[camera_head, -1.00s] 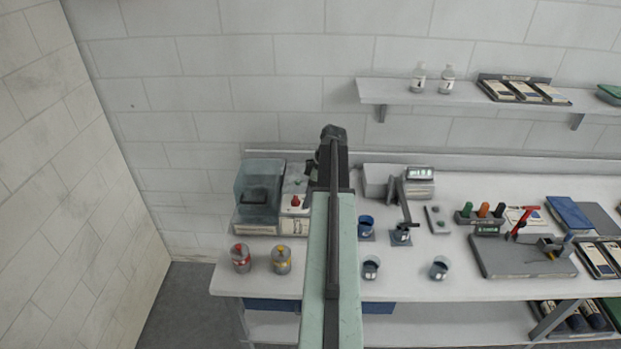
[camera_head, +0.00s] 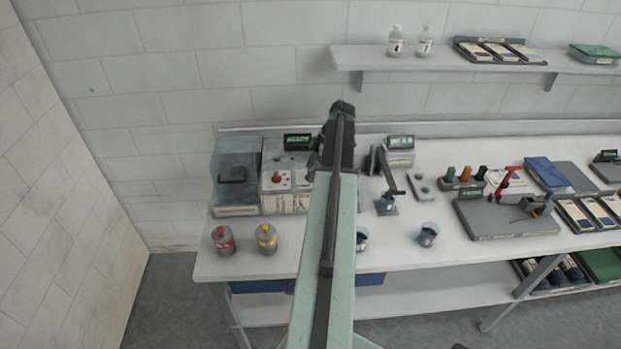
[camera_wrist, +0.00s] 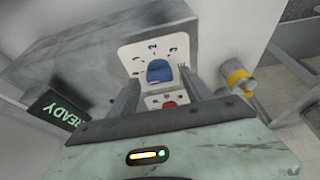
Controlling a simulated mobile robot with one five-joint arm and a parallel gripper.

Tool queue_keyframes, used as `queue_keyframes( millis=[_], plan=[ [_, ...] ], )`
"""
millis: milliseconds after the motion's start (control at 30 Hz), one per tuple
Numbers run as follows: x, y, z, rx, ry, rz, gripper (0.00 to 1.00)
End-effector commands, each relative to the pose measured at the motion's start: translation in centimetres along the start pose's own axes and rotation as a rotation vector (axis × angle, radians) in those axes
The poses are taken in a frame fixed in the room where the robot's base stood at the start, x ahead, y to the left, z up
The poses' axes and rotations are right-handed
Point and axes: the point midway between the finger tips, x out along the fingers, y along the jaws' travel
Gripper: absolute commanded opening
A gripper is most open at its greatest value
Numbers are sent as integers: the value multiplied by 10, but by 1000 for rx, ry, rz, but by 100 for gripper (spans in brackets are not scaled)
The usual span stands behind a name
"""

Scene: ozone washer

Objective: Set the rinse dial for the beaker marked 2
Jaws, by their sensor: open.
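The rinse dial is a blue knob (camera_wrist: 160,71) on a white plate (camera_wrist: 133,62) with small dark marks, on the washer (camera_wrist: 95,62). Its exact setting is too small to read. My gripper (camera_wrist: 159,78) is open; its fingers show on either side of the knob in the wrist view, and I cannot tell whether they touch it. In the head view the washer (camera_head: 289,203) stands left of my arm, which hides the dial. Small beakers stand right of my arm, one at the front (camera_head: 428,236); I cannot read their numbers.
A lit display (camera_wrist: 62,112) reads READY beside the washer. A grey stand (camera_head: 383,170) is right of my arm. Bare bench lies at the front right.

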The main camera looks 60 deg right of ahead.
Motion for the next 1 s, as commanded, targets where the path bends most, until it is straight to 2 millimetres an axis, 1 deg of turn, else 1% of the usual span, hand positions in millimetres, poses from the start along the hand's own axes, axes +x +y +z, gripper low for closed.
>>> queue_keyframes(
  millis=[33,267,300,367,400,467,500,533,767,1000],
  plan=[
    [6,0,1,0,0,0,58],
    [4,0,-1,-1,0,0,58],
    [4,0,-1,-1,0,0,47],
    [4,0,-1,-1,0,0,30],
    [4,0,-1,-1,0,0,19],
    [4,0,-1,-1,0,0,3],
    [4,0,-1,-1,0,0,0],
    [6,1,-4,-6,0,-2,0],
    [5,0,-4,21,1,10,0],
    [5,-2,-4,136,1,59,0]
  ],
)
